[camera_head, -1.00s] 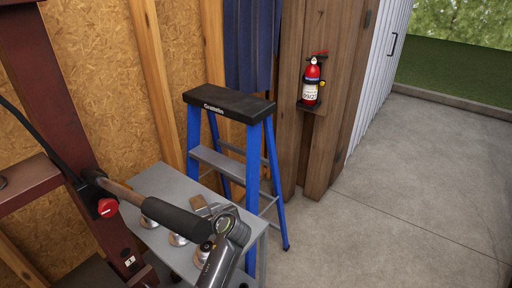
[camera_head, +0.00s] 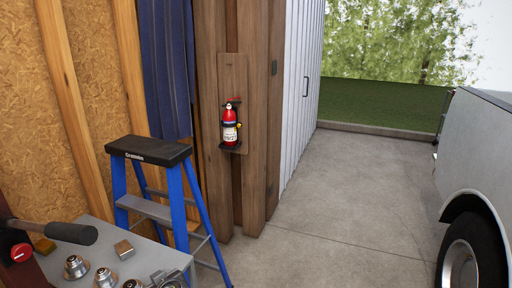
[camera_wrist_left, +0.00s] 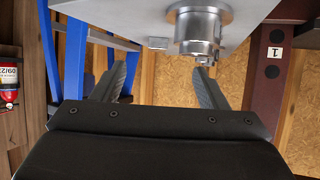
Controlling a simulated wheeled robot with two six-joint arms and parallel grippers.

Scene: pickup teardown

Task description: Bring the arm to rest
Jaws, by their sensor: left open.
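My left gripper (camera_wrist_left: 165,65) shows in the left wrist view with its two dark fingers spread apart and nothing between them. A metal hub-like part (camera_wrist_left: 198,32) is near the right finger in that picture, against a grey table surface (camera_wrist_left: 115,12). I cannot tell whether the finger touches it. In the head view only a small dark piece, likely of my arm, shows at the bottom edge by the grey table (camera_head: 172,262); the gripper's fingers are not seen there. My right gripper is in neither view.
Metal parts (camera_head: 76,267) and a small block (camera_head: 124,249) sit on the table. A dark-handled bar (camera_head: 70,233) reaches over its left side. A blue stepladder (camera_head: 150,150) stands behind, with a fire extinguisher (camera_head: 230,126) on a post. Open concrete lies right, before a truck (camera_head: 478,160).

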